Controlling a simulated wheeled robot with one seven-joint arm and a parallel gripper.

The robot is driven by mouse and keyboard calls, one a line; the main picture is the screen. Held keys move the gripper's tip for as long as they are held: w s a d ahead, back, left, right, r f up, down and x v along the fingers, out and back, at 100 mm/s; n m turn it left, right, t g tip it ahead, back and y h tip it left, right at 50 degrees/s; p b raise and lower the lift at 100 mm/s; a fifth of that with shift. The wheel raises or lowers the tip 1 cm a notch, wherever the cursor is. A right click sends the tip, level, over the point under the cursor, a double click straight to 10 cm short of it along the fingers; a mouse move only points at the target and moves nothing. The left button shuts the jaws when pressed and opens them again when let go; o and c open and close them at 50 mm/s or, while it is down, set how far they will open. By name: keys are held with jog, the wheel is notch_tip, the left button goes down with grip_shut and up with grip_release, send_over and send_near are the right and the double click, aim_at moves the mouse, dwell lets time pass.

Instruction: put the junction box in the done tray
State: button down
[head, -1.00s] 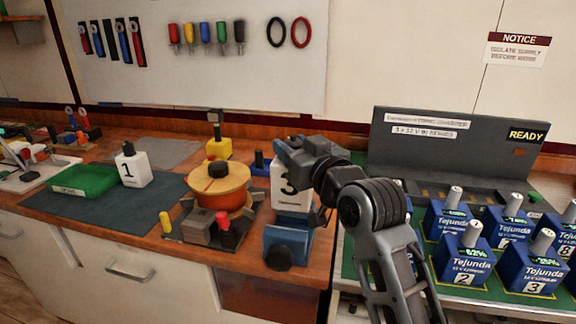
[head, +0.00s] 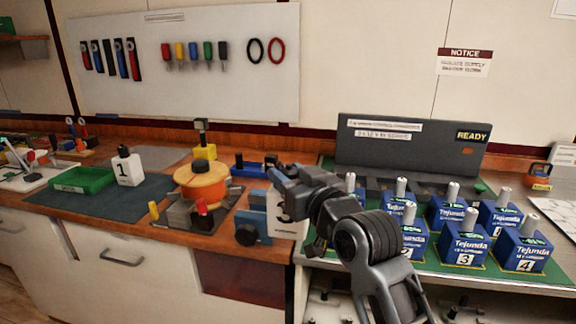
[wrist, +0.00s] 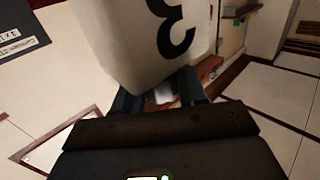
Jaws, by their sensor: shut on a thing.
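The junction box, a white box marked 3 (wrist: 145,45), is held in my gripper (wrist: 160,98). In the head view my gripper (head: 285,182) hides most of the white box (head: 284,220), which shows just right of the blue vise. The done tray appears to be the green tray (head: 68,188) at the left of the bench; its label is too small to read surely, and it looks empty.
A white box marked 1 (head: 127,170) stands right of the tray on a dark mat (head: 150,190). An orange round device (head: 203,185) and the blue vise (head: 252,216) stand between box and tray. Several blue Tejunda units (head: 463,242) fill the right side.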

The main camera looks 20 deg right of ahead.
jog(key=s+f, duration=0.5)
jog(key=f, duration=0.7)
jog(key=s+f+h, duration=0.1)
jog(key=s+f, duration=0.4)
jog(key=f, duration=0.7)
jog(key=s+f+m, duration=0.1)
jog(key=s+f, duration=0.4)
jog(key=f, duration=0.7)
jog(key=shift+s+h, duration=0.3)
